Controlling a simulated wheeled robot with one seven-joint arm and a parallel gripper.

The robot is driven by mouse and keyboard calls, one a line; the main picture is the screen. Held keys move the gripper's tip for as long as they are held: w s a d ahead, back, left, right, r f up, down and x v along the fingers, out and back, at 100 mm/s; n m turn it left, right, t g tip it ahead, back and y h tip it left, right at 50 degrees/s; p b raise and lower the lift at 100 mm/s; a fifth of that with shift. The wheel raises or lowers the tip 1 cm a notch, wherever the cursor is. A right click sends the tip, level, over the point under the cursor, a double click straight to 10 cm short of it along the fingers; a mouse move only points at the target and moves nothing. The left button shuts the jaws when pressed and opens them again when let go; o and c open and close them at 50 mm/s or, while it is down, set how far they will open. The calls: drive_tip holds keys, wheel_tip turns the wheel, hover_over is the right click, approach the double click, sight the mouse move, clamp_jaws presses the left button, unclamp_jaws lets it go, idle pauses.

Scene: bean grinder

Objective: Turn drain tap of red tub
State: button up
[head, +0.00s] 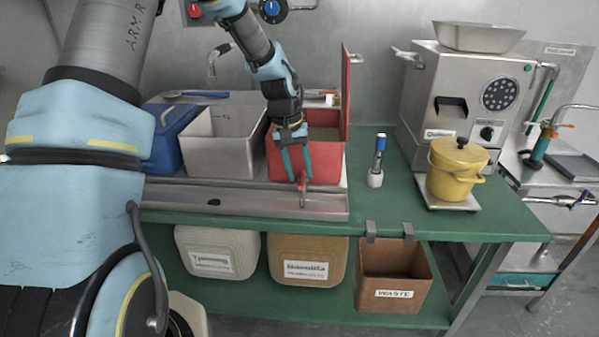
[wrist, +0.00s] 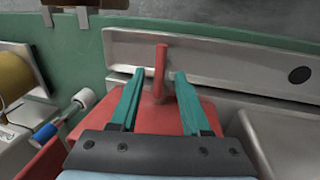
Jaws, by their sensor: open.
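The red tub (head: 327,153) stands on the green bench, between the white tub and the brush-like tool, with its red lid raised upright at its right side. Its red drain tap (head: 303,183) sticks out at the front above the metal trough. My gripper (head: 296,178) is open in front of the tub, pointing down, with its teal fingers near the tap. In the wrist view the red tap (wrist: 160,72) stands between the two spread fingers of my gripper (wrist: 153,78), with a gap on each side. The tub's red body (wrist: 158,118) shows below it.
A white tub (head: 225,150) and a blue tub (head: 172,138) stand to the left. The metal trough (head: 240,199) runs along the front. A blue-handled tool (head: 378,160), a yellow pot (head: 456,170) and a grinder machine (head: 465,95) stand to the right. A waste bin (head: 394,279) hangs below.

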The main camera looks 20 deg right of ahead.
wheel_tip(320, 180, up, 10)
drive_tip(key=a+b, duration=0.1)
drive_tip(key=b, duration=0.1)
drive_tip(key=shift+w+a, duration=0.4)
drive_tip(key=s+a+f+n+t, duration=0.1)
drive_tip(key=s+a, duration=0.2)
drive_tip(key=a, duration=0.6)
drive_tip(key=s+a+f+n+y, duration=0.1)
drive_tip(key=s+a, duration=0.3)
drive_tip(key=a, duration=0.5)
drive_tip(key=s+a+f+n+t, duration=0.1)
drive_tip(key=s+a, duration=0.3)
drive_tip(key=a, duration=0.6)
drive_tip(key=shift+s+f+n+t+y, duration=0.25)
drive_tip(key=shift+f+n+y, duration=0.2)
drive_tip(key=shift+f, duration=0.45)
